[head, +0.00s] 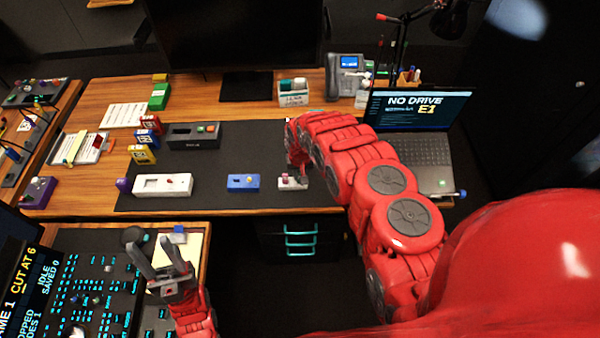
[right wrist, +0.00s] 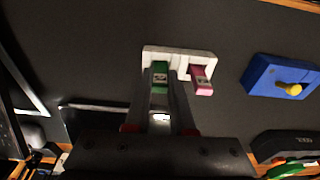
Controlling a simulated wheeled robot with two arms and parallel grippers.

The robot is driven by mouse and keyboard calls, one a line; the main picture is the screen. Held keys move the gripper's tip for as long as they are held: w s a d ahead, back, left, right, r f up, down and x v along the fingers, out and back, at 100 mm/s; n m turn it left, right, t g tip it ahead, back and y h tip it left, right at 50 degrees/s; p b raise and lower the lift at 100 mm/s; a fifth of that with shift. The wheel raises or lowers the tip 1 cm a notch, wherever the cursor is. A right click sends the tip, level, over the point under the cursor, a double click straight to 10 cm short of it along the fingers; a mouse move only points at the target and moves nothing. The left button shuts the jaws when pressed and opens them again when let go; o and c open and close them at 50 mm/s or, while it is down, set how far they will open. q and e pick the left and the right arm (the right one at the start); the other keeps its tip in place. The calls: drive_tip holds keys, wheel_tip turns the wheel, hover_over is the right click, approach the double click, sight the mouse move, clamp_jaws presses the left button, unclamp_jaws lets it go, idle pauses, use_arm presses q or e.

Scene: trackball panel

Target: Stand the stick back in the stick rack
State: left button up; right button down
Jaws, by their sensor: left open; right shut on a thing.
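The white stick rack (head: 290,186) sits near the front edge of the dark desk mat, and it also shows in the right wrist view (right wrist: 183,54). A pink stick (right wrist: 201,80) stands in it. My right gripper (right wrist: 160,82) is shut on a green stick (right wrist: 160,76), over the other side of the rack. I cannot tell how deep the green stick sits, as the fingers hide its sides. In the head view my right gripper (head: 299,168) comes down onto the rack. My left gripper (head: 150,246) is open and empty above the lower left console.
A blue box (head: 243,183) with a yellow knob is left of the rack, and a white slotted box (head: 162,185) is further left. A dark box (head: 193,135) stands behind. A laptop (head: 420,130) is to the right of my right arm. The mat's middle is clear.

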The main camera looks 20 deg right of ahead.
drive_tip(key=shift+f, duration=0.1)
drive_tip(key=shift+f, duration=0.15)
drive_tip(key=c, duration=0.8)
unclamp_jaws()
drive_tip(key=shift+o, duration=0.2)
